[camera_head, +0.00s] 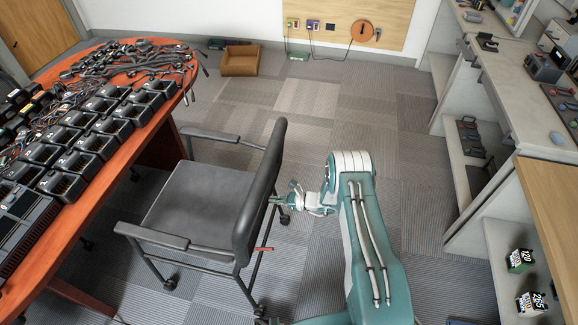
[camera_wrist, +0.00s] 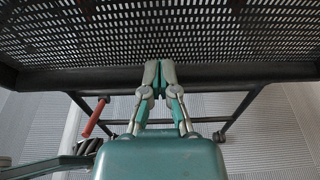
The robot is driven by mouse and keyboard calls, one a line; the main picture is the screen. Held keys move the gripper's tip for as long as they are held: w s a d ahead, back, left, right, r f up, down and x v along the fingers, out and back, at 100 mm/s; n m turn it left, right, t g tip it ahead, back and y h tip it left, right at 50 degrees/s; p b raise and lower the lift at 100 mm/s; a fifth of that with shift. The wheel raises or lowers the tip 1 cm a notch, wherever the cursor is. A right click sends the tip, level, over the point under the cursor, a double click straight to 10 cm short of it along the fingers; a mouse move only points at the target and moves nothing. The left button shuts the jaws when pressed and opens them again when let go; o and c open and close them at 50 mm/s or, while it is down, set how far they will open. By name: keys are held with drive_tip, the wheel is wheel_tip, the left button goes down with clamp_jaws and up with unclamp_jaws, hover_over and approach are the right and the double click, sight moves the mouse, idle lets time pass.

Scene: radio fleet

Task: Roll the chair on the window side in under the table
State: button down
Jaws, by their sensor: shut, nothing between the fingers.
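The chair (camera_head: 195,207) is grey with a black back and armrests on a wheeled frame. In the head view it stands at the right of the wooden table (camera_head: 150,131), its seat facing the table and its front near the table's edge. My gripper (camera_head: 281,198) is behind the chair's back, close to it. In the wrist view my gripper (camera_wrist: 160,66) is shut and empty, its fingertips at the lower rail of the perforated chair back (camera_wrist: 200,38). I cannot tell for sure whether they press on it. Some chair casters are hidden.
Chargers (camera_head: 65,165) and cables (camera_head: 130,62) cover the table. A brown box (camera_head: 240,61) lies on the floor near the far wall. A workbench (camera_head: 500,75) with shelves runs along the right. Carpet between is clear. A red lever (camera_wrist: 96,117) sticks out under the chair.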

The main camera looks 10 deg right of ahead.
sight(265, 198)
drive_tip(key=shift+w+a, duration=0.3)
drive_tip(key=shift+a, duration=0.5)
drive_tip(key=shift+w+a, duration=0.3)
drive_tip(key=shift+a, duration=0.6)
drive_tip(key=r+x, duration=0.1)
drive_tip(key=x, duration=0.5)
drive_tip(key=shift+w+a+r, duration=0.15)
drive_tip(key=shift+w+a, duration=0.05)
drive_tip(key=shift+a, duration=0.25)
drive_tip(key=r+x, duration=0.1)
drive_tip(key=x, duration=0.5)
drive_tip(key=shift+w+a+r, duration=0.2)
drive_tip(key=shift+a+r, duration=0.05)
drive_tip(key=shift+a, duration=0.3)
drive_tip(key=shift+a, duration=0.1)
drive_tip(key=r+x, duration=0.1)
drive_tip(key=x, duration=0.5)
drive_tip(key=shift+w+a+r, duration=0.2)
drive_tip(key=shift+a, duration=0.25)
drive_tip(key=shift+w+r, duration=0.1)
